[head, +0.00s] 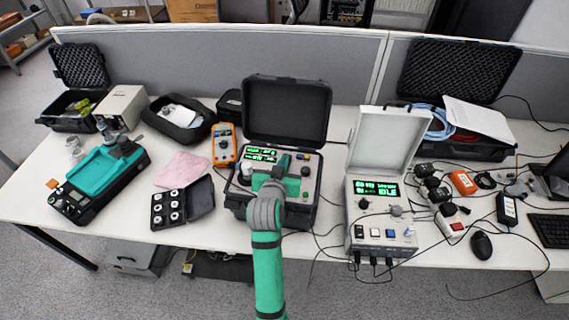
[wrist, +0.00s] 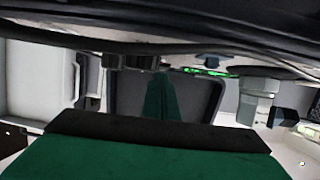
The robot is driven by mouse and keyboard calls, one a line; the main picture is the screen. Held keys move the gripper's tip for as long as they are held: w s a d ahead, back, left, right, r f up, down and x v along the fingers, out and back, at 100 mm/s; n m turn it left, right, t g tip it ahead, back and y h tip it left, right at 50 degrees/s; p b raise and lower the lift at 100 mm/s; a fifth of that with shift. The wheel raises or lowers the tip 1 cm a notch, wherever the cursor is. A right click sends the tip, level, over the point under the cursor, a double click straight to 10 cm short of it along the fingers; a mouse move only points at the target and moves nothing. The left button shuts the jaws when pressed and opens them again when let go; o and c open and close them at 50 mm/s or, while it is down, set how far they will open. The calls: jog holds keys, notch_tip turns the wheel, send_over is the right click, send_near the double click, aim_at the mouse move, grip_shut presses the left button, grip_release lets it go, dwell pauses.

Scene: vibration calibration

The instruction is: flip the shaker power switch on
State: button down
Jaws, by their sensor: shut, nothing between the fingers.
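The shaker unit appears to be the black case with the open lid (head: 287,110), standing mid-table with a grey panel (head: 312,165) and green lit displays (head: 262,154). My green arm reaches over this panel from the front. My gripper (head: 283,168) is low over the panel, shut and empty; whether it touches anything I cannot tell. The power switch cannot be made out; my arm covers part of the panel. In the wrist view a green and black part of mine fills the bottom, and a green glow (wrist: 205,72) shows beyond.
Right of the case stands a grey controller (head: 380,228) with a raised white lid and a lit display reading IDLE. An orange multimeter (head: 223,145) stands close on the left. An open black box of round weights (head: 168,208) lies front left. Cables crowd the right side.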

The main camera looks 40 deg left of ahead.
jog(key=shift+r, duration=0.45)
jog(key=shift+r, duration=0.15)
jog(key=shift+r, duration=0.25)
jog(key=r, duration=0.3)
jog(key=shift+s+d+r, duration=0.1)
jog(key=shift+d+r, duration=0.1)
jog(key=shift+r, duration=0.05)
jog(key=s+d, duration=0.1)
jog(key=s, duration=0.2)
jog(key=s+d, duration=0.2)
jog(key=s, duration=0.1)
jog(key=s+d+r, duration=0.1)
jog(key=s, duration=0.2)
jog(key=shift+s+d, duration=0.1)
jog(key=shift+d, duration=0.05)
